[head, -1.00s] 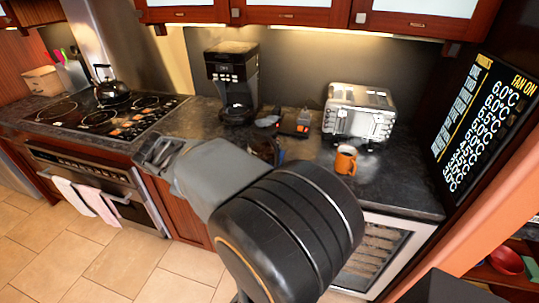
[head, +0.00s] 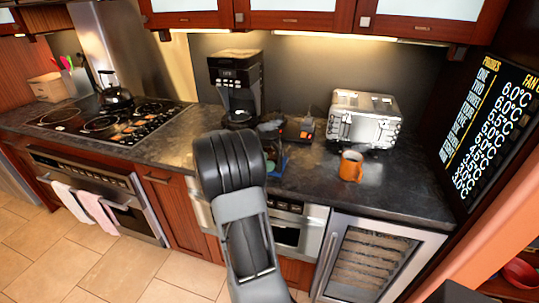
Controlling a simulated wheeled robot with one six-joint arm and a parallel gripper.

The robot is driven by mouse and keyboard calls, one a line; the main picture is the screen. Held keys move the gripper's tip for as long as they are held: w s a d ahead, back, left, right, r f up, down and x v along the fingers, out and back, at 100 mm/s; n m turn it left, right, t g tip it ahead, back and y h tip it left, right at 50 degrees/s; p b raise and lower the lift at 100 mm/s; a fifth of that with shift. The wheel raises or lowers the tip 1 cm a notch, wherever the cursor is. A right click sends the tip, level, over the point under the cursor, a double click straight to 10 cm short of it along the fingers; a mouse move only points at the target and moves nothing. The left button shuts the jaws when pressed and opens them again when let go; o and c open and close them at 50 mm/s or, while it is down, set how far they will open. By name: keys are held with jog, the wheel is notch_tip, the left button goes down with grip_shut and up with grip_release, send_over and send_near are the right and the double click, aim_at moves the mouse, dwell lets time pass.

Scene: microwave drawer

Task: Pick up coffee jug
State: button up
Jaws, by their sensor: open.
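A black coffee maker (head: 236,72) stands against the back wall, left of the middle. A dark, rounded shape that looks like the coffee jug (head: 239,104) is in its lower part; its outline is hard to make out. Another dark object (head: 270,131) stands on the counter in front, partly hidden by my arm; I cannot tell whether it is a jug.
An orange mug (head: 351,166) stands on the dark counter (head: 405,188), with a silver toaster (head: 363,119) behind it. A small black and orange item (head: 306,129) lies left of the toaster. A kettle (head: 113,90) stands on the stove at left. Cabinets (head: 300,18) hang above.

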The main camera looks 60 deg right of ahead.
aim_at(280, 171)
jog(key=shift+p+x, duration=0.5)
jog(key=shift+x, duration=2.65)
jog(key=shift+w+d, duration=0.1)
jog(key=shift+w, duration=0.05)
jog(key=shift+c, duration=0.5)
grip_shut()
